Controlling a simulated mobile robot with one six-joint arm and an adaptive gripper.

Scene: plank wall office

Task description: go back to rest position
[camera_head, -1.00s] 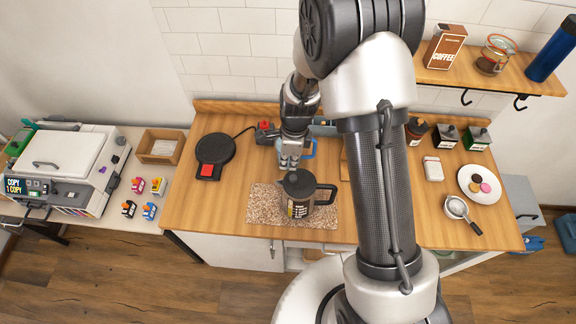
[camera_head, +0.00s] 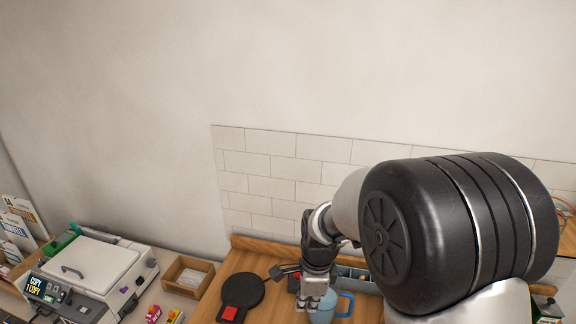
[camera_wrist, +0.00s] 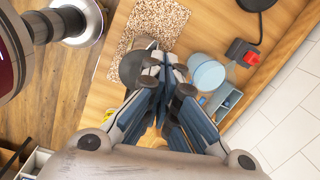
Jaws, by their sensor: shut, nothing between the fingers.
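My gripper (camera_head: 316,299) is at the end of my arm above the wooden counter (camera_head: 257,305), just in front of a light blue mug (camera_head: 325,312) in the head view. In the wrist view my gripper (camera_wrist: 166,62) points down with its fingers together and holds nothing. The blue mug (camera_wrist: 207,74) shows right of the fingertips, and a dark round-topped pot (camera_wrist: 131,68) shows left of them, partly hidden by the fingers. I cannot tell whether the fingers touch either one. My upper arm covers the right of the head view.
A black round plate with a red switch (camera_head: 240,297) lies left of my gripper. A grey divided organizer (camera_head: 352,280) stands behind the mug. A copier (camera_head: 90,272) and a wooden tray (camera_head: 188,275) are further left. A speckled mat (camera_wrist: 150,25) lies on the counter. The tiled wall (camera_head: 290,178) rises behind.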

